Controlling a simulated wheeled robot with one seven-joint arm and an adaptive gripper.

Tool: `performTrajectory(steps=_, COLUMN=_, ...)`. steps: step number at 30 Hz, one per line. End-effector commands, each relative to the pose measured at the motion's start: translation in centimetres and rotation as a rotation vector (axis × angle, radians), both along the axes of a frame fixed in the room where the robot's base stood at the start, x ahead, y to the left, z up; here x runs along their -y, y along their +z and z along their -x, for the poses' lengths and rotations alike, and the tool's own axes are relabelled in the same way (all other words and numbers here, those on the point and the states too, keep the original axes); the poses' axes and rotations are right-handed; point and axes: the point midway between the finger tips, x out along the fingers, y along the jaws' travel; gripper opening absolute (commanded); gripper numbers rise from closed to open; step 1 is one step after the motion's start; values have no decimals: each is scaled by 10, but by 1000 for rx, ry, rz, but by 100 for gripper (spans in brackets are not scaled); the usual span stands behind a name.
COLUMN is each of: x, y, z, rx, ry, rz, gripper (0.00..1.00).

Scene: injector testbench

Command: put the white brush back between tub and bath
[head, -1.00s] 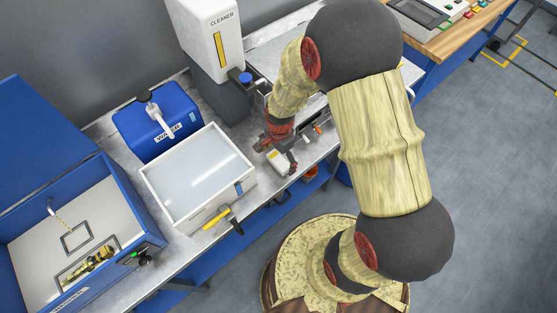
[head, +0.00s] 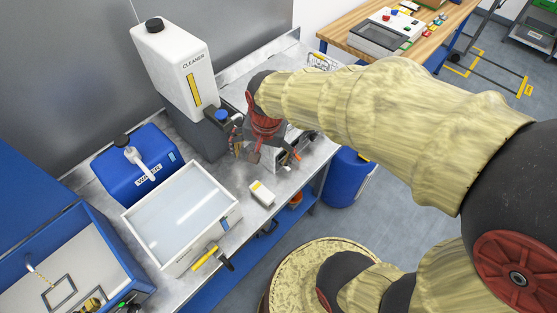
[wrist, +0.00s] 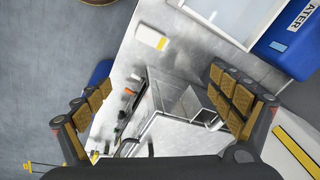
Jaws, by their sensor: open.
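A small white block with a yellow end (head: 262,193) lies on the bench; I take it for the white brush, but no bristles show. It also lies in the upper middle of the wrist view (wrist: 151,38). The white tub (head: 222,228) of pale liquid is to its left, apart from it. A metal basin (wrist: 172,97), which looks like the bath, is on its other side, mostly hidden by my arm in the head view. My gripper (head: 248,148) is over the bath side, beyond the white block. In the wrist view its fingers (wrist: 160,100) are wide apart and empty.
A blue water container (head: 138,168) and a tall white cleaner container (head: 180,68) stand behind. Several small tools (wrist: 126,103) line the bath's front side. The bench around the white block is clear.

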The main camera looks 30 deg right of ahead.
Motion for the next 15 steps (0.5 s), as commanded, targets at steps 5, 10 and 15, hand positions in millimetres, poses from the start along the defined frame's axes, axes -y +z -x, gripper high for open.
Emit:
performTrajectory(steps=5, x=-1, y=79, z=52, rx=156, ry=344, rz=107, gripper=93)
performTrajectory(steps=10, x=-1, y=113, z=92, rx=243, ry=577, rz=209, gripper=93)
performTrajectory(steps=15, x=-1, y=123, z=110, rx=275, ry=677, rz=258, gripper=93)
